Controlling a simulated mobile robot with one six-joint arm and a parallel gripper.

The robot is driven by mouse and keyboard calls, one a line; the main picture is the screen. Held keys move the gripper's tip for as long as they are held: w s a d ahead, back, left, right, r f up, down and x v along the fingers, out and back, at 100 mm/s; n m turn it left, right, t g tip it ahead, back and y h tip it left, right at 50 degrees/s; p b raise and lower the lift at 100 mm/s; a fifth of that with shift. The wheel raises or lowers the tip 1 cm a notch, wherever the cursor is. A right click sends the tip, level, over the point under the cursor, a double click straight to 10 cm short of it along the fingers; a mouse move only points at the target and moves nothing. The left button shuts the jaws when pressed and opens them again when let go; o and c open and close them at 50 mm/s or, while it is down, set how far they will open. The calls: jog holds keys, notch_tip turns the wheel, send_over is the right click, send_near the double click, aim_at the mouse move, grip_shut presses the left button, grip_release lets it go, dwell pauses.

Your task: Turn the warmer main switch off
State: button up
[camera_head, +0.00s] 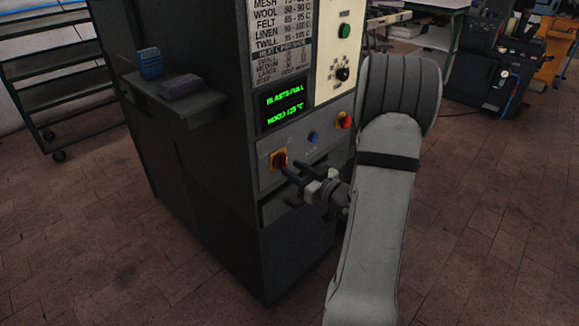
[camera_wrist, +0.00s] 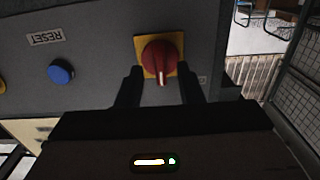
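The main switch is a red rotary knob (camera_head: 279,159) on a yellow plate, low on the front panel of the dark cabinet (camera_head: 200,160). In the wrist view the red knob (camera_wrist: 160,60) is close, with a pale mark on its handle pointing down in that picture. My gripper (camera_head: 295,170) is at the knob from the front right. In the wrist view its dark fingers (camera_wrist: 160,80) are apart, one on each side of the knob's lower part, with visible gaps. Whether they reach the knob's depth is hard to tell.
A blue button (camera_head: 312,136) and a red button (camera_head: 345,121) sit right of the knob. An upside-down RESET label (camera_wrist: 45,37) shows in the wrist view. A green-text display (camera_head: 286,103) is above. A shelf (camera_head: 180,108) holding small boxes juts out left. Floor around the cabinet is clear.

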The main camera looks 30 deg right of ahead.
aim_at(286, 157)
jog(key=v, duration=0.5)
jog(key=w+a+r+p, duration=0.1)
jog(key=w, duration=0.1)
jog(key=w+r+p, duration=0.1)
jog(key=w, duration=0.2)
jog(key=w+a+p, duration=0.1)
jog(key=w, duration=0.1)
jog(key=shift+w+a+r, duration=0.25)
jog(key=shift+a+r, duration=0.1)
jog(key=shift+r, duration=0.05)
jog(key=shift+c, duration=0.2)
grip_shut()
